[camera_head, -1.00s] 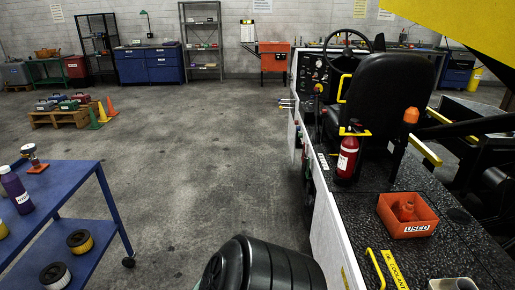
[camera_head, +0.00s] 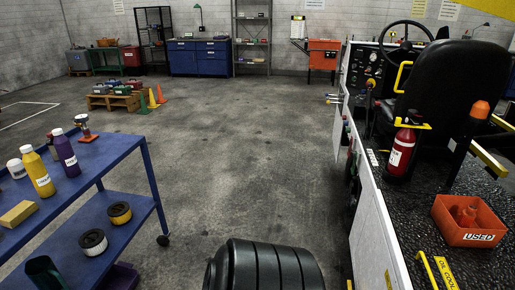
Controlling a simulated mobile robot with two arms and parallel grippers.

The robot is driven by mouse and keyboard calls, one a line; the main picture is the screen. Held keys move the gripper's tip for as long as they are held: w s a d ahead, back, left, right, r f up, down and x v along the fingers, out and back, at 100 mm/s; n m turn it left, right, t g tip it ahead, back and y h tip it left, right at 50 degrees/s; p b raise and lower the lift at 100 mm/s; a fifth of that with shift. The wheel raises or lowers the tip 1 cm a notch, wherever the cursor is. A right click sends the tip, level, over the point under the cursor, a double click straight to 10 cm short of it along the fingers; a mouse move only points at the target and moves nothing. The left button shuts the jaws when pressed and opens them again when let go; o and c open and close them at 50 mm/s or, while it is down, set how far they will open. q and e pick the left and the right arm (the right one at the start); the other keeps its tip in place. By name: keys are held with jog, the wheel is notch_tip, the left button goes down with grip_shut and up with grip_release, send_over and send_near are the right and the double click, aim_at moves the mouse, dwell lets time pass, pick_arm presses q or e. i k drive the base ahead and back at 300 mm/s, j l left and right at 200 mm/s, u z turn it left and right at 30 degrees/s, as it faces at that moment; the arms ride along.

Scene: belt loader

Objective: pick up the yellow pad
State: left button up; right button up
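A yellow block-shaped pad (camera_head: 18,214) lies on the top shelf of the blue cart (camera_head: 88,166) at the left of the head view. It is near the left picture edge, in front of a yellow bottle (camera_head: 39,174). Neither of my grippers shows in the view, so nothing is seen touching the pad.
A purple bottle (camera_head: 66,154) and a white container (camera_head: 17,168) also stand on the cart top. Two round filters (camera_head: 93,241) sit on the lower shelf. A black ribbed cylinder (camera_head: 264,266) is at bottom centre. The belt loader (camera_head: 377,225) fills the right. Floor between is clear.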

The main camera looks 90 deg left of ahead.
aim_at(13, 218)
jog(key=k+j+u, duration=0.1)
jog(key=u, duration=4.8)
jog(key=i+l+u, duration=0.1)
jog(key=u, duration=0.4)
jog(key=l+u, duration=0.6)
jog(key=u, duration=0.35)
jog(key=l+u, duration=0.25)
jog(key=u, duration=0.25)
jog(key=l+u, duration=0.25)
jog(key=u, duration=0.2)
